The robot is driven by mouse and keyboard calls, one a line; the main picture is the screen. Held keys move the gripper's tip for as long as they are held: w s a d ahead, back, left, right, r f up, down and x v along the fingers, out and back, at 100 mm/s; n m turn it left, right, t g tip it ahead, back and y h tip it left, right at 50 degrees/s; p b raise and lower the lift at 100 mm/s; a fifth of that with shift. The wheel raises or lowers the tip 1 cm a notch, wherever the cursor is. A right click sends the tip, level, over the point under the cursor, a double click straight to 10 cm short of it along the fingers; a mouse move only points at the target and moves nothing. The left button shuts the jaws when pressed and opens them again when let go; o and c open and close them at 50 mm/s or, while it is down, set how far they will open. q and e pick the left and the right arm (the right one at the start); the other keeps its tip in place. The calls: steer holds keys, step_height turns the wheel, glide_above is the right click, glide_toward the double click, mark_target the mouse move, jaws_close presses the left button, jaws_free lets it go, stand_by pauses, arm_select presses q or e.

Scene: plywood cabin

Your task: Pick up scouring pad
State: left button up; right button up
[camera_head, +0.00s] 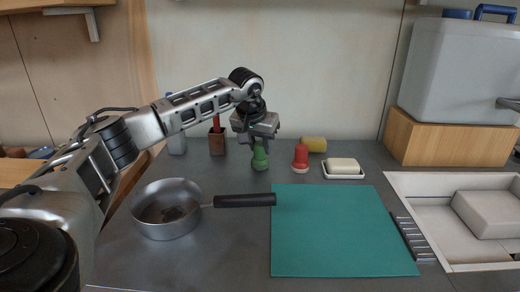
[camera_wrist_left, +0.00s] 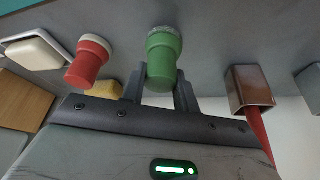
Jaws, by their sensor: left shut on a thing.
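A green, knob-handled piece with a pale, rough green rim, which looks like the scouring pad (camera_head: 260,159), is at the back of the grey counter. It also shows in the left wrist view (camera_wrist_left: 163,60), between the two fingers. My left gripper (camera_head: 259,142) points down from above and is shut on its green handle. Its rough end faces the counter; I cannot tell whether it touches the surface. My right gripper is not in view.
A red knob-handled piece (camera_head: 300,158), a yellow roll (camera_head: 314,144) and a soap dish (camera_head: 343,176) stand close on the right. A brown holder (camera_head: 217,143) stands left. A pan (camera_head: 168,233) and teal mat (camera_head: 340,235) lie in front.

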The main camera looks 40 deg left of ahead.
arm_select(q)
step_height(320, 180, up, 3)
steer(key=shift+w+f, duration=0.1)
steer(key=shift+f, duration=0.1)
steer(key=s+d+r, duration=0.7)
steer(key=d+r, duration=0.3)
steer(key=d, duration=0.2)
steer(key=shift+s, duration=0.2)
